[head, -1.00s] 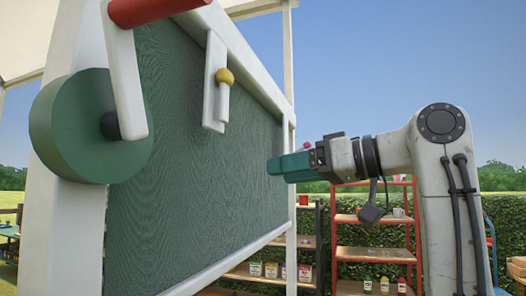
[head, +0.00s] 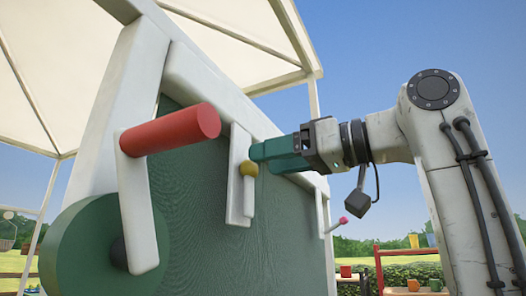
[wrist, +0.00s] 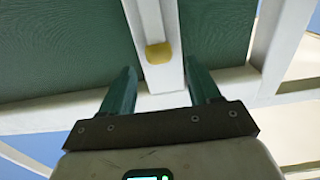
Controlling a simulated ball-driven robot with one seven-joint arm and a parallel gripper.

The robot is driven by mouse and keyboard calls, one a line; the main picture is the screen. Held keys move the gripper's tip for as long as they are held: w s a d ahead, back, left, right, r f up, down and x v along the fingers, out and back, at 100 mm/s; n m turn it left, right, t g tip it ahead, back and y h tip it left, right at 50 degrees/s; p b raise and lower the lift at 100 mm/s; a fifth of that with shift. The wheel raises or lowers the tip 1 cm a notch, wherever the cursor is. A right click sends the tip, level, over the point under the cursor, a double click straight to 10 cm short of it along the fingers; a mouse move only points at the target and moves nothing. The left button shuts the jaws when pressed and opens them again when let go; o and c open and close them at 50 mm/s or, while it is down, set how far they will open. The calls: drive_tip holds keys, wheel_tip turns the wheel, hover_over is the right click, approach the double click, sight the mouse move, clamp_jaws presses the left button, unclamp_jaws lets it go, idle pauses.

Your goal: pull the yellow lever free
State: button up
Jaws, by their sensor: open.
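The yellow lever is a white bar with a round yellow knob (head: 249,169), set on a white plate (head: 236,150) on the green panel. In the wrist view the yellow knob (wrist: 159,53) sits between the lines of my two fingers, near their tips. My gripper (head: 256,150) has teal fingers and is open and empty, just above and beside the knob in the head view. In the wrist view the fingers of my gripper (wrist: 161,70) stand apart either side of the white bar. I cannot tell whether they touch it.
A red handle (head: 170,130) on a white crank arm sticks out at the left, above a green wheel (head: 80,250). A pink-tipped lever (head: 343,220) is farther right on the white frame. A red shelf (head: 400,250) with pots stands behind. Open sky lies around my arm.

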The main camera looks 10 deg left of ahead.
drive_tip(key=shift+p+x, duration=0.3)
drive_tip(key=shift+x, duration=1.05)
drive_tip(key=shift+c, duration=0.2)
clamp_jaws()
